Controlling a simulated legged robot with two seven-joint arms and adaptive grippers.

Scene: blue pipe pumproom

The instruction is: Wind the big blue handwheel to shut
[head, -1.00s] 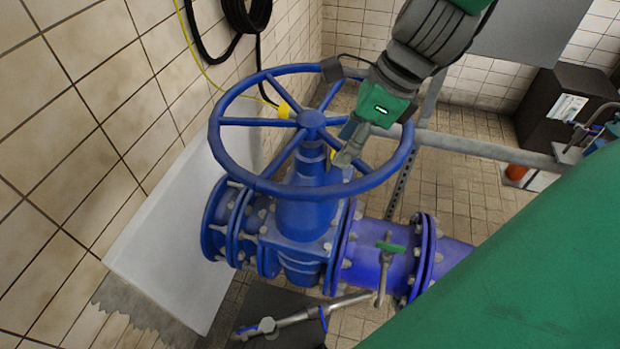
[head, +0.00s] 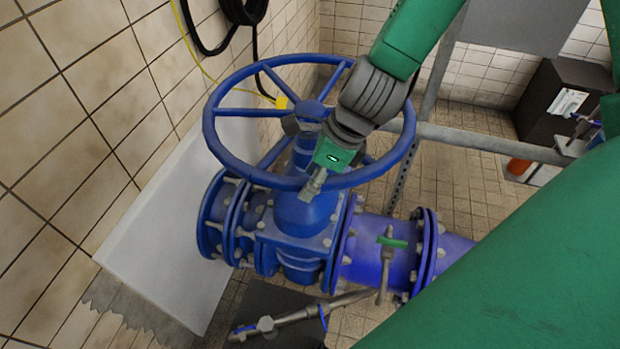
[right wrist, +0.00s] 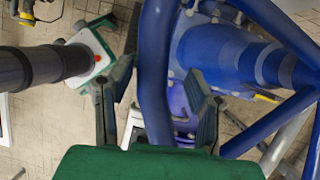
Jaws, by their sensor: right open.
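The big blue handwheel (head: 217,148) lies roughly level on top of the blue valve (head: 295,215) in the head view. My right gripper (head: 303,157) is over the near half of the wheel, between the hub and the near rim. In the right wrist view its two fingers (right wrist: 160,88) are spread apart, and the wheel's blue rim (right wrist: 154,60) runs between them. I cannot tell whether either finger touches it. My left gripper is not in view.
A tiled wall (head: 75,110) and a white leaning panel (head: 165,235) stand left of the valve. A black hose (head: 217,30) hangs behind the wheel. A grey rail (head: 480,143) runs to the right. A blue flanged pipe (head: 370,262) leaves the valve to the right.

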